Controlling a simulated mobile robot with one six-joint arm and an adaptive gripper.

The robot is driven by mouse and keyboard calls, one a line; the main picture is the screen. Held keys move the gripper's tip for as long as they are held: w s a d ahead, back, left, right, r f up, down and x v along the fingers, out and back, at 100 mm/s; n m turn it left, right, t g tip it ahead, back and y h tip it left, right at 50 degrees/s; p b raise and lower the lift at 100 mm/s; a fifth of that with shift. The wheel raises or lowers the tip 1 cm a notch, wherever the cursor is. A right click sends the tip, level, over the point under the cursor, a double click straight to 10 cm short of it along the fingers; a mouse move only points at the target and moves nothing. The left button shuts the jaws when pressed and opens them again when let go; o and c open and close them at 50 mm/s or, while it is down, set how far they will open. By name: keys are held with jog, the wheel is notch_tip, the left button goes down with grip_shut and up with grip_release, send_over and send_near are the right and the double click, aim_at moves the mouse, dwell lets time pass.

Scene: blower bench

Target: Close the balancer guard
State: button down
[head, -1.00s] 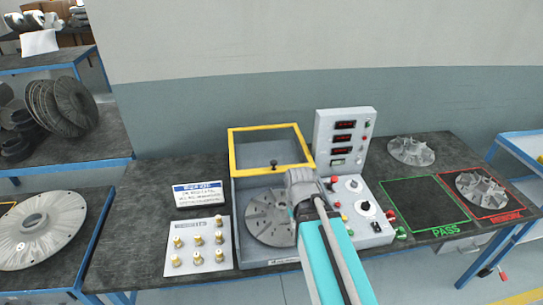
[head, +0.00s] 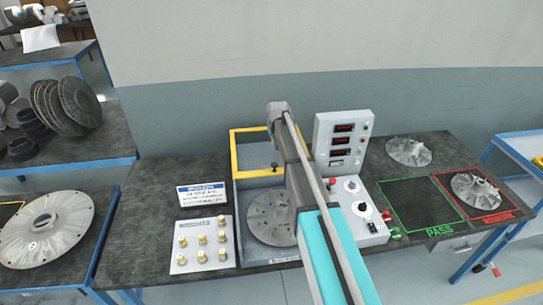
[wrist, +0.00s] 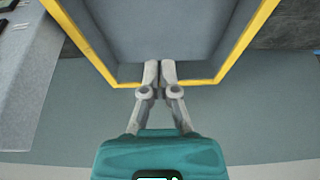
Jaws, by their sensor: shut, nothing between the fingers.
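The balancer guard (head: 234,152), a clear panel in a yellow frame, stands raised at the back of the grey balancer box. Its yellow frame (wrist: 115,82) also shows in the wrist view. A small dark knob (head: 274,165) is on its lower edge. Below the guard the box is open, with a bladed disc (head: 268,215) inside, partly hidden by my arm. My gripper (wrist: 160,66) is shut and empty, its fingertips overlapping the yellow edge in the wrist view. I cannot tell whether they touch it. In the head view my arm mostly hides the fingers.
A control panel (head: 341,140) with red displays stands right of the guard. A block of brass weights (head: 201,243) and a small sign (head: 203,194) are at left. Fan wheels (head: 409,151) and PASS (head: 425,203) and red-outlined areas lie at right. A wall is behind.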

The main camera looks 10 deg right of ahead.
jog(key=shift+w+r, duration=0.15)
jog(key=shift+w, duration=0.35)
jog(key=shift+f, duration=0.25)
jog(key=b, duration=1)
send_over(272, 159)
jog(key=s, duration=0.2)
jog(key=f, duration=0.9)
jog(key=shift+w+d, duration=0.1)
jog(key=shift+w, duration=0.1)
jog(key=shift+s, duration=2)
